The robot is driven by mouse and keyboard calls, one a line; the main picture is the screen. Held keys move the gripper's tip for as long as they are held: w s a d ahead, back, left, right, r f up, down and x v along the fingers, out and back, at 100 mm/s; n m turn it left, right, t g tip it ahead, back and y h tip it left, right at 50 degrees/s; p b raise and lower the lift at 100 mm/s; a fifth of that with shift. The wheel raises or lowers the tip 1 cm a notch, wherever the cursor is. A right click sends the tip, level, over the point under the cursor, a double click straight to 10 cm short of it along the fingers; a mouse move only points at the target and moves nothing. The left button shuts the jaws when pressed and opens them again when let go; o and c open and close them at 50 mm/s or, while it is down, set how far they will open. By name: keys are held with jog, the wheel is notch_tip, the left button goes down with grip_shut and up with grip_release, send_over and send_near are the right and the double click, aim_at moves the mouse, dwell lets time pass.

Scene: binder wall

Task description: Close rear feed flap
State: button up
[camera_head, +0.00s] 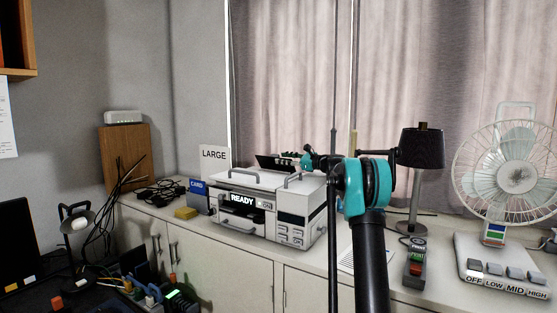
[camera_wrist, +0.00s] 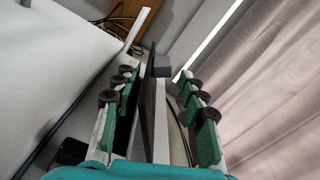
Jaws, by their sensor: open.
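The white printer (camera_head: 265,207) stands on the cabinet top and its front display reads READY. Its rear feed flap (camera_head: 272,163) is a dark panel that stands up, tilted, behind the top. My gripper (camera_head: 295,156) is behind the printer's top at the flap's right end, partly hidden by my arm. In the wrist view my gripper (camera_wrist: 158,76) is open, with green-padded fingers on both sides of the thin dark flap (camera_wrist: 147,105), seen nearly edge-on. Clear gaps show beside the flap, so neither finger seems to press on it. The printer's pale body (camera_wrist: 45,65) fills the left.
A LARGE sign (camera_head: 214,156), a blue CARD box (camera_head: 199,196) and a yellow block (camera_head: 185,213) are left of the printer. A lamp (camera_head: 422,148), a remote-like device (camera_head: 415,265) and a fan (camera_head: 512,180) are to the right. Curtains (camera_wrist: 265,90) hang close behind my gripper.

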jog(key=v, duration=0.8)
jog(key=shift+s+d, duration=0.15)
